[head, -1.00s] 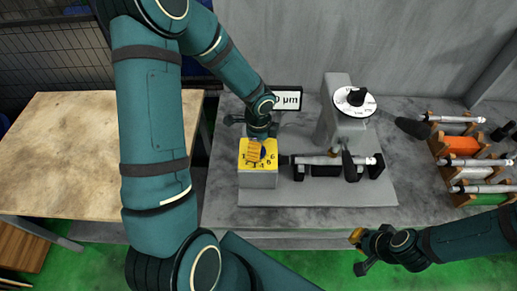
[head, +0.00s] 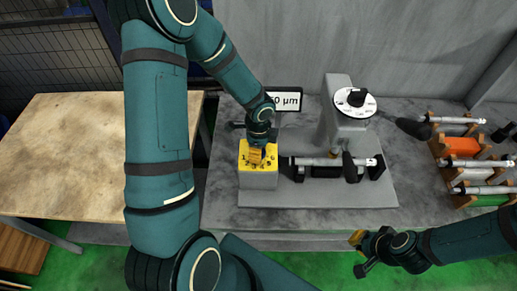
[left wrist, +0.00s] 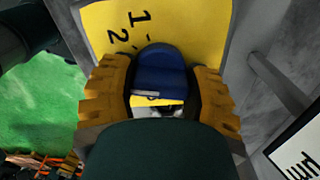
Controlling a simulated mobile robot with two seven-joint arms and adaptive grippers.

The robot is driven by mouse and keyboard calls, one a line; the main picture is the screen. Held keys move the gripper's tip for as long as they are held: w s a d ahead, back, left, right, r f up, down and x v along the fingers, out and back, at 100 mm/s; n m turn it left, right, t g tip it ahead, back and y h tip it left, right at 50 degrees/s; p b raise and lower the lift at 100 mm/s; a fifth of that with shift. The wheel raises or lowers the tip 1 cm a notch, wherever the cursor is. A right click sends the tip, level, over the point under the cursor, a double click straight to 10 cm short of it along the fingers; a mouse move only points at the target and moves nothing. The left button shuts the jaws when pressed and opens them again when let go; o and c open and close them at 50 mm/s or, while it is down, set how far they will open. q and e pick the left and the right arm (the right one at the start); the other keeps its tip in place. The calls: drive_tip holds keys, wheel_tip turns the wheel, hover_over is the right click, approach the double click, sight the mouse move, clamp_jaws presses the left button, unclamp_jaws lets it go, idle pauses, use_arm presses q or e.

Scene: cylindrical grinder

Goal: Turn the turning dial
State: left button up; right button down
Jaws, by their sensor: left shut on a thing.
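A yellow-topped box (head: 258,181) with printed numbers stands on the grey bench, and its blue knob shows in the left wrist view (left wrist: 160,68). My left gripper (head: 257,155) reaches down onto it from above. In the left wrist view, its ridged yellow-brown fingers (left wrist: 158,95) are shut on the blue knob, one on each side. The numbers 1 and 2 show beyond the knob there; the gripper hides most of the knob in the head view. My right gripper (head: 360,248) hangs empty in front of the bench, and its finger opening is unclear.
Right of the box, a grinder fixture holds a shaft (head: 330,161) below a white dial with a black knob (head: 357,98). A display (head: 286,99) stands behind my left gripper. A wooden rack (head: 462,147) with shafts is at right. A bare wooden table (head: 80,150) is at left.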

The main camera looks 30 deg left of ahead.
use_arm(q)
drive_tip(key=shift+f+n+b, duration=0.1)
drive_tip(key=shift+n+b, duration=0.95)
drive_tip(key=shift+n, duration=0.25)
drive_tip(key=shift+n+b, duration=1.05)
drive_tip(key=shift+n, duration=0.55)
drive_tip(key=o, duration=1.2)
wheel_tip(320, 180, up, 12)
drive_tip(key=shift+r, duration=0.15)
